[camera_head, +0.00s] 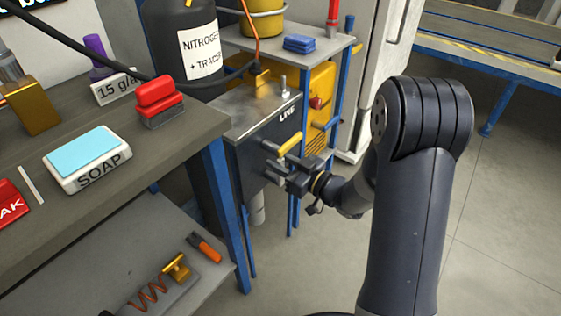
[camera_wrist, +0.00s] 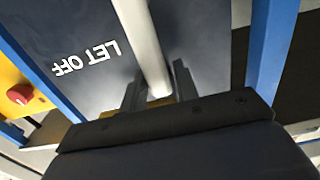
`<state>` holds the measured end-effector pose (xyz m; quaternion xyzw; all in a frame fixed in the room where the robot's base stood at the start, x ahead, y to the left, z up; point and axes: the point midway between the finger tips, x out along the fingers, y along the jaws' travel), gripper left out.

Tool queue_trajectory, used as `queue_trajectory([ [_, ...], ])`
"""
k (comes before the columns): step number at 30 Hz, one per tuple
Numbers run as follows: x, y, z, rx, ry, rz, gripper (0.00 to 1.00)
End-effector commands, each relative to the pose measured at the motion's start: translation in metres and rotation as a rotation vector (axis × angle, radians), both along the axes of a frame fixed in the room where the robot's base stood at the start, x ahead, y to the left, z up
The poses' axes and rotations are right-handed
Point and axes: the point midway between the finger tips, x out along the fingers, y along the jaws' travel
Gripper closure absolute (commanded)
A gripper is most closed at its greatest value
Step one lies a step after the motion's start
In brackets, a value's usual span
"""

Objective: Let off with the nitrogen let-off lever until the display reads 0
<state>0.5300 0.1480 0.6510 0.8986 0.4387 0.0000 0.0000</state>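A dark metal box marked LINE (camera_head: 255,123) stands by the black nitrogen bottle (camera_head: 190,20). A yellow-handled lever (camera_head: 290,143) sticks out from its front. My gripper (camera_head: 268,156) is at the box front, right by this lever. In the wrist view its two fingers (camera_wrist: 158,92) stand apart, with a yellow piece (camera_wrist: 160,101) between them at their base; whether they touch it is unclear. A white LET OFF label (camera_wrist: 86,58) and a pale pipe (camera_wrist: 143,45) show there. No display reading is visible.
A workbench (camera_head: 190,120) at left carries a soap box (camera_head: 88,160), a red stamp (camera_head: 158,98) and other items. A blue-framed stand with a yellow unit (camera_head: 322,85) is behind the box. Floor (camera_head: 500,230) at right is clear.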

Motion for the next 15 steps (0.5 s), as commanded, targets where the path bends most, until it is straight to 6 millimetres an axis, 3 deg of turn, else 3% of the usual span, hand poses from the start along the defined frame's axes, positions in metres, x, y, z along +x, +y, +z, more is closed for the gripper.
queue_trajectory([
  [10, -0.0002, -0.0001, -0.0001, 0.000, 0.000, 0.000, 1.00],
  [15, -0.0002, -0.0001, -0.0001, 0.000, 0.000, 0.000, 1.00],
])
